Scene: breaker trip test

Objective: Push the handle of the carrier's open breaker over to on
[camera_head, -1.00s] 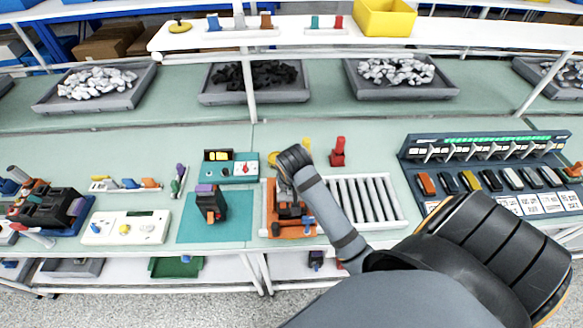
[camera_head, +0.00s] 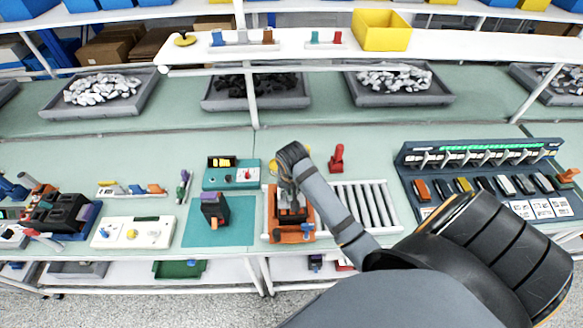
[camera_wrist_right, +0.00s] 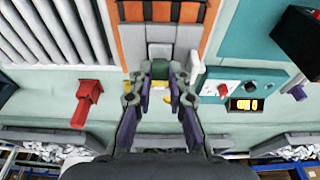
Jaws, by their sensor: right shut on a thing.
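The orange carrier (camera_head: 306,237) sits at the left end of the roller track, with a dark grey breaker (camera_head: 292,214) in it. My right gripper (camera_head: 288,185) reaches over the far end of the carrier. In the right wrist view its fingers (camera_wrist_right: 160,72) come together at a light grey part on the carrier. The fingers and arm hide much of the contact, and I cannot make out the handle's position. My left gripper is not in view.
The roller track (camera_head: 372,208) lies right of the carrier. A red stand (camera_head: 337,157) is behind it. A teal box with dials (camera_head: 231,175) and a dark block (camera_head: 214,205) on a teal mat (camera_head: 240,233) are left. A breaker rack (camera_head: 480,160) stands right.

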